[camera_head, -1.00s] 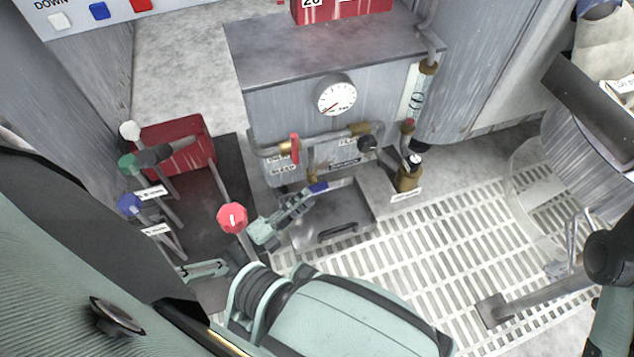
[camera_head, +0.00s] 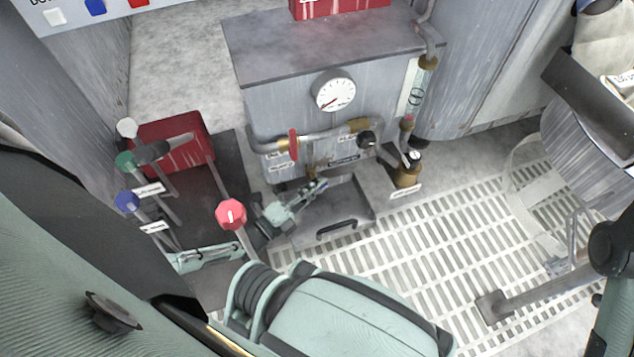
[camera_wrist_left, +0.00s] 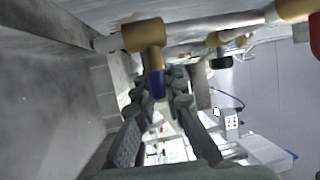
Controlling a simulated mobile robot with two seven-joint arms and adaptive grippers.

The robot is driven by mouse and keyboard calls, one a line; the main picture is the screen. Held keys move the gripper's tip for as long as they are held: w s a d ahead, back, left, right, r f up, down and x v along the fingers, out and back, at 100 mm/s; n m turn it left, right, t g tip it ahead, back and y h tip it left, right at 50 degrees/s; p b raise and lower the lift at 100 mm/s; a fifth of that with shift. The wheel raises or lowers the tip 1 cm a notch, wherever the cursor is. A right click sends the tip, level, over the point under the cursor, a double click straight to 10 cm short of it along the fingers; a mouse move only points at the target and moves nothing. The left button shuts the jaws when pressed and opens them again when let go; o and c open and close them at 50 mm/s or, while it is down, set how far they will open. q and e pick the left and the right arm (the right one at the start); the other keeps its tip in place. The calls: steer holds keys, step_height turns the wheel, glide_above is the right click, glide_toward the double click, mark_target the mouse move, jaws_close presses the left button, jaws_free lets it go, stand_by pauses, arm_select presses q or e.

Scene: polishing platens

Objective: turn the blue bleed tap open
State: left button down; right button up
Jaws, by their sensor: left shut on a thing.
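The blue bleed tap (camera_wrist_left: 157,86) shows in the left wrist view as a short blue lever below a brass fitting (camera_wrist_left: 145,36). It sits between the two fingers of my left gripper (camera_wrist_left: 158,98), which is shut on it. In the head view my left gripper (camera_head: 316,189) reaches up to the low front of the grey cabinet (camera_head: 285,85), below the pipework. Its fingers mostly cover the tap there. My right gripper is out of the picture.
A red valve handle (camera_head: 293,145) and a dial gauge (camera_head: 334,95) are just above. A red knob on a lever (camera_head: 231,214) stands close to my left arm, with green (camera_head: 125,160) and blue (camera_head: 127,201) knobs further left. White floor grating (camera_head: 430,260) is largely open.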

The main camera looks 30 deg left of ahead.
arm_select(q)
steer(key=shift+w+a+f+t, duration=0.1)
steer(key=shift+w+a+t, duration=0.1)
steer(key=shift+t, duration=0.1)
steer(key=shift+n, duration=0.3)
steer(key=shift+s+t, duration=0.1)
steer(key=shift+t, duration=0.2)
steer(key=c, duration=1.6)
jaws_free()
steer(key=shift+d, duration=0.1)
steer(key=shift+s, duration=0.1)
steer(key=v, duration=0.7)
steer(key=shift+s, duration=0.2)
